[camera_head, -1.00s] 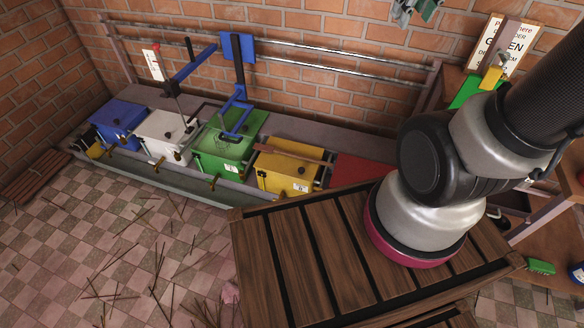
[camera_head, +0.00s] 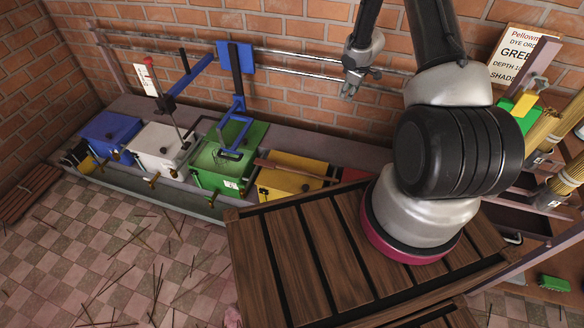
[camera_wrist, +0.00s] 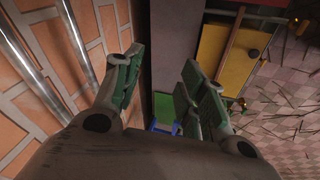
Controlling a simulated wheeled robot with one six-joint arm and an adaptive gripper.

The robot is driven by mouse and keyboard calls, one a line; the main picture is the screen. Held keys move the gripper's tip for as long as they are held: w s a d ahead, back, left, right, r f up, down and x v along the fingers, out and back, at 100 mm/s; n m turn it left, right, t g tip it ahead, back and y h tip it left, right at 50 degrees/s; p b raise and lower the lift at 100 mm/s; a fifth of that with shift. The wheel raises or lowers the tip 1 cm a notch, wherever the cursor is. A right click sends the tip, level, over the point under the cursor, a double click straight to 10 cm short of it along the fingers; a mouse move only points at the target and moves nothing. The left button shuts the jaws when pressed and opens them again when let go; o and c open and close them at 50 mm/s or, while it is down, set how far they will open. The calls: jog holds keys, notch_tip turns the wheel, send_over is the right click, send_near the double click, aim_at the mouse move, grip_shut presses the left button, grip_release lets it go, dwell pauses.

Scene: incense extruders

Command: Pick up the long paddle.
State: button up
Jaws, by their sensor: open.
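A long brown wooden stick that looks like the long paddle (camera_head: 288,168) lies across the top of the yellow box (camera_head: 290,187). In the wrist view the stick (camera_wrist: 231,34) lies on the yellow lid (camera_wrist: 240,66), to the right of my fingers. My gripper (camera_head: 350,88) is up near the brick wall, above and to the right of the yellow box, well apart from the stick. In the wrist view my gripper (camera_wrist: 160,84) shows its two green-padded fingers spread wide, with nothing between them.
Green (camera_head: 222,170), white (camera_head: 160,141) and blue (camera_head: 108,130) boxes stand left of the yellow one. A blue frame (camera_head: 237,85) rises above the green box. Metal rails (camera_head: 300,60) run along the wall. A slatted wooden table (camera_head: 310,250) is in front.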

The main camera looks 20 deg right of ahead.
jog(key=s+a+f+n+y, duration=0.1)
jog(key=s+a+f, duration=0.1)
jog(key=f, duration=0.7)
jog(key=s+a+f+n+y, duration=0.1)
jog(key=s+f, duration=0.1)
jog(key=f, duration=0.7)
jog(key=g+y, duration=0.1)
jog(key=y, duration=0.1)
send_near(323, 177)
jog(key=shift+w+d+f+n, duration=0.15)
jog(key=shift+w+f+n, duration=0.15)
jog(key=shift+w+n, duration=0.15)
jog(key=x, duration=0.7)
jog(key=shift+s+a, duration=0.25)
jog(key=shift+s, duration=0.1)
jog(key=shift+w+a+f, duration=0.1)
jog(key=shift+a+f, duration=0.05)
jog(key=shift+f, duration=0.2)
grip_shut()
